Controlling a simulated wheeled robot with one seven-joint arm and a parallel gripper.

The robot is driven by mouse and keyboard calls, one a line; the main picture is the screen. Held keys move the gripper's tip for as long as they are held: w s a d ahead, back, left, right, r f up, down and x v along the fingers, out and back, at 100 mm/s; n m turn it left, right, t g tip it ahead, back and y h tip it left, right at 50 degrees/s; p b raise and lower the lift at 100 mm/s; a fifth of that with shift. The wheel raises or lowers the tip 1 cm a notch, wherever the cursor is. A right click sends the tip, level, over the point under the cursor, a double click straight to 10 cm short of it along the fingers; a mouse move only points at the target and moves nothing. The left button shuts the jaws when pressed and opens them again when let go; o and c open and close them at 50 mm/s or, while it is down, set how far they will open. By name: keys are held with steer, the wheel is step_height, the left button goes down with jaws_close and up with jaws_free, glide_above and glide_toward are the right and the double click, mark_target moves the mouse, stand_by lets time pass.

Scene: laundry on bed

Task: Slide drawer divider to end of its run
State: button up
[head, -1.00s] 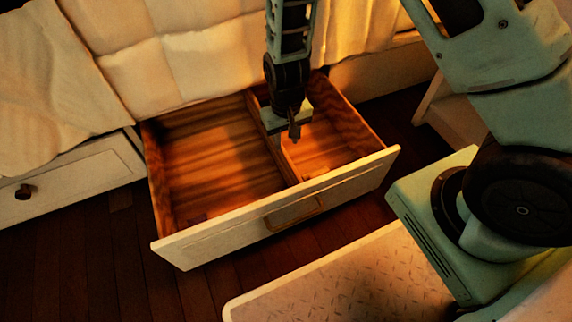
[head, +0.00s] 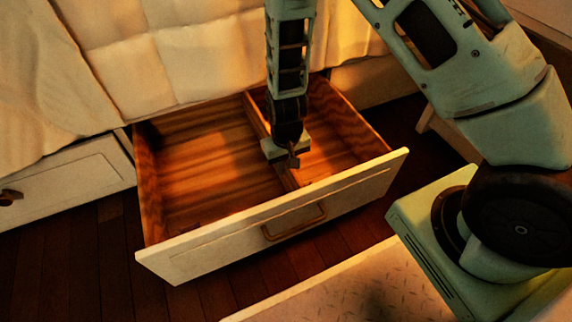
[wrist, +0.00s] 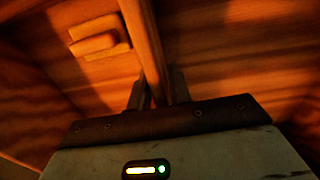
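The drawer divider (head: 292,181) is a thin wooden board running from back to front inside the open wooden drawer (head: 150,190). It stands right of the drawer's middle, with a wider compartment on its left and a narrower one on its right. My gripper (head: 292,160) points down over the divider. In the wrist view the fingers of my gripper (wrist: 159,92) lie on either side of the divider (wrist: 146,45), close against it with no clear gap. The fingertips' lower ends are hidden in that view.
A small wooden block (wrist: 98,37) shows beside the divider in the wrist view. The drawer's pale front panel (head: 230,228) has a handle. A pale cabinet (head: 75,180) stands at left, and a quilted cover (head: 150,60) hangs behind. Both compartments' floors look mostly clear.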

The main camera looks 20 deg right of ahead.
jaws_close()
steer(key=a+p, duration=0.9)
steer(key=a, duration=1)
steer(key=shift+a, duration=0.3)
steer(key=shift+o, duration=2.2)
jaws_free()
step_height(320, 180, up, 17)
steer(key=p, duration=0.8)
steer(key=shift+r, duration=0.2)
